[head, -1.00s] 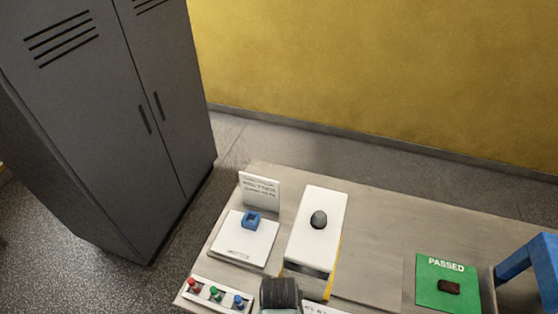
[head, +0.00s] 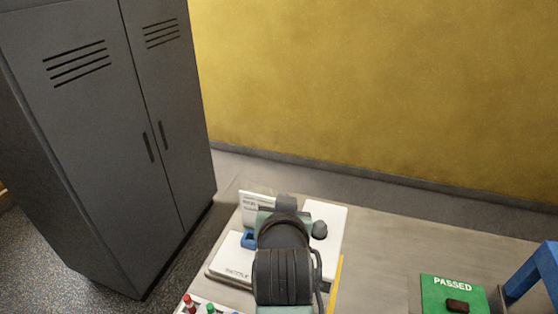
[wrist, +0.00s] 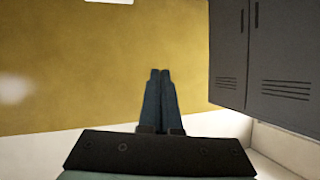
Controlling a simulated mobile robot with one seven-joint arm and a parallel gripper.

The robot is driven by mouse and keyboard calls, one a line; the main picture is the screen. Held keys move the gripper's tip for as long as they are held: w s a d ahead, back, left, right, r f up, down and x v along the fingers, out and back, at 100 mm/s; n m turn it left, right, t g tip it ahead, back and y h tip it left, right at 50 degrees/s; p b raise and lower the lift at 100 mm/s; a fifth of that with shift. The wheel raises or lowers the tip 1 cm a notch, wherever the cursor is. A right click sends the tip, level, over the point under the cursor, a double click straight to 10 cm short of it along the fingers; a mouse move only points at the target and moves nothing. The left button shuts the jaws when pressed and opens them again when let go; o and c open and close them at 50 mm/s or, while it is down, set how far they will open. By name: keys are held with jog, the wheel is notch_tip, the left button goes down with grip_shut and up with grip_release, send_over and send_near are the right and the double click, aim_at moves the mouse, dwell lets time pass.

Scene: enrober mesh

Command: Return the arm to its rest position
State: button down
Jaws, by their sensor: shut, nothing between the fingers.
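My gripper (wrist: 160,75) shows in the wrist view with its two dark fingers together and nothing between them. Behind the fingers are the yellow wall and the grey cabinet, and no table object is near them in that view. In the head view my arm rises from the bottom edge over the left part of the table and hides the fingers. It covers parts of the white scale plate and the white box there.
A grey cabinet (head: 105,140) stands at left. On the table (head: 385,240) are a white box (head: 328,212) with a dark knob (head: 320,229), a blue square piece (head: 248,240), push buttons (head: 189,302), a green PASSED mat (head: 437,295) with a brown piece (head: 457,305), and a blue frame (head: 535,275).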

notch_tip(320, 180, up, 13)
jog(key=t+b, duration=0.2)
jog(key=t, duration=0.3)
jog(key=s+r+n+t+b, duration=0.1)
jog(key=s+r+t+b, duration=0.3)
jog(key=s+r+t, duration=0.5)
jog(key=s+r, duration=0.8)
jog(key=r, duration=0.4)
jog(key=shift+s+a+r+n, duration=0.15)
jog(key=shift+s+a+n, duration=0.15)
jog(key=shift+a, duration=0.05)
